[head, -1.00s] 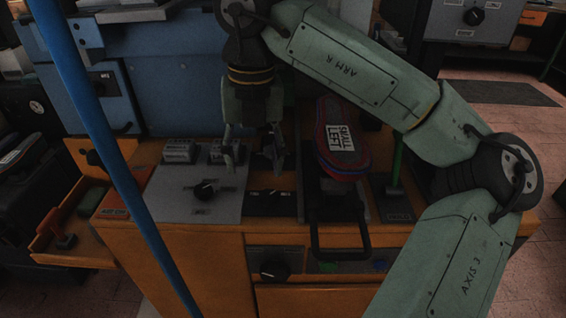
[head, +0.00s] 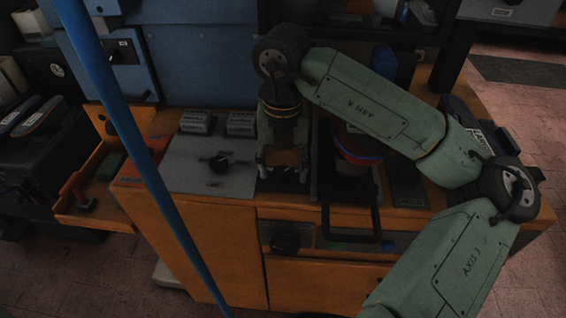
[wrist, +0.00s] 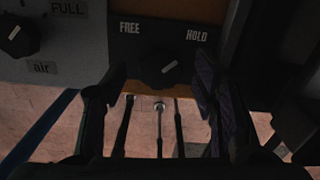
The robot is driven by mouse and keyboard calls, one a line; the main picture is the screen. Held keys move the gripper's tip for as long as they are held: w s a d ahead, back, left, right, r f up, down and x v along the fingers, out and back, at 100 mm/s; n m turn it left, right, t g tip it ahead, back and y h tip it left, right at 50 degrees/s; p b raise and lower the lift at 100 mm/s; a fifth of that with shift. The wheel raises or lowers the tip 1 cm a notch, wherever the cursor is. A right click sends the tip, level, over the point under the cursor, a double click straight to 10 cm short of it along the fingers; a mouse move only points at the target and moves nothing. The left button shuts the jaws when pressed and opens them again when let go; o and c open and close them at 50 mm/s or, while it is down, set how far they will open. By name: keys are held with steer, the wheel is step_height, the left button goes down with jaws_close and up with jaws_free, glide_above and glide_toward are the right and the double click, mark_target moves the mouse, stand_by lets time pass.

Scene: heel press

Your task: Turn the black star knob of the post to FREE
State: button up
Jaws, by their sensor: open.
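The black star knob (wrist: 163,68) sits on a dark plate (wrist: 140,35) lettered FREE on the left and HOLD on the right, seen in the wrist view. Its pale pointer line slants up to the right, toward HOLD. My gripper (wrist: 160,70) is open, with one finger to each side of the knob in that view. I cannot tell whether either finger touches it. In the head view my gripper (head: 284,172) points down over the dark plate (head: 284,186); the knob is not clearly visible there.
Left of the plate is a grey panel (head: 185,175) with another black knob (head: 219,162). A black handle loop (head: 350,238) juts forward at the right. The red and blue shoe sole (head: 358,153) is partly behind my arm. A blue pole (head: 150,170) crosses the left foreground.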

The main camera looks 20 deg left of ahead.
steer(key=shift+f, duration=0.1)
steer(key=shift+c, duration=0.4)
steer(key=c, duration=1.1)
